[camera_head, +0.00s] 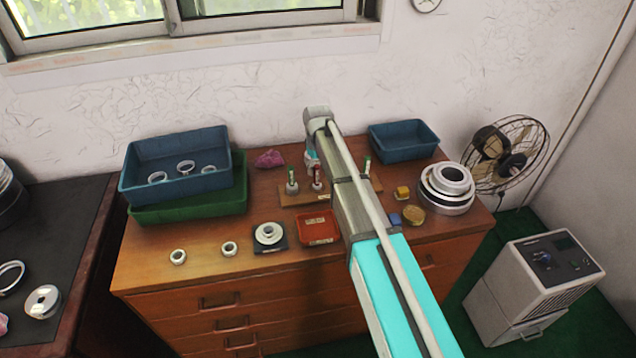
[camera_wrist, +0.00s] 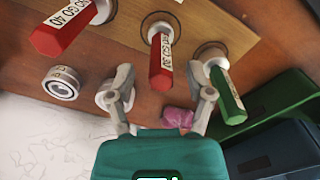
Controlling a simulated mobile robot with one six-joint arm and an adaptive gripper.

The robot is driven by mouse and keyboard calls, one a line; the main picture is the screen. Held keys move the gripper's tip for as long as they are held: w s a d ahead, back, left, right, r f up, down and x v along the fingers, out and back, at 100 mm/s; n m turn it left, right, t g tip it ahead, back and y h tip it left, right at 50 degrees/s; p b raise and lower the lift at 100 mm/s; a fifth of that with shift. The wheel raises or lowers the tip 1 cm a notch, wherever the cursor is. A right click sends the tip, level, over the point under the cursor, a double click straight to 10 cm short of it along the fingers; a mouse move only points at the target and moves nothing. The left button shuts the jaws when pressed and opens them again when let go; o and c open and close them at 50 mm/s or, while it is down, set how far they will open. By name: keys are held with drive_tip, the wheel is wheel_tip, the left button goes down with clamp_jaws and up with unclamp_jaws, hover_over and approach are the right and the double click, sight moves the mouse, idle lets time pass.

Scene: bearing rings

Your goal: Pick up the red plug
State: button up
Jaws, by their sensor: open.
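In the wrist view a red plug (camera_wrist: 161,60) with a white label stands in the wooden holder, its red end pointing toward my gripper (camera_wrist: 166,84). The fingers are open and apart on either side of that end, with nothing held. A second red plug (camera_wrist: 62,32) is at the upper left and a green plug (camera_wrist: 228,95) at the right. My arm hides part of the holder.
A blue bin (camera_head: 178,180) with rings sits in a green tray (camera_head: 190,210) at left. A pink cloth (camera_head: 269,159) lies behind the holder. A red tray (camera_head: 318,228), loose rings (camera_head: 230,248), stacked rings (camera_head: 446,188) and another blue bin (camera_head: 404,141) share the top. Two small rings (camera_wrist: 60,83) lie near the left finger.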

sight(317, 177)
drive_tip(key=shift+f+b, duration=2.1)
drive_tip(key=shift+f, duration=0.25)
drive_tip(key=shift+c, duration=0.3)
clamp_jaws()
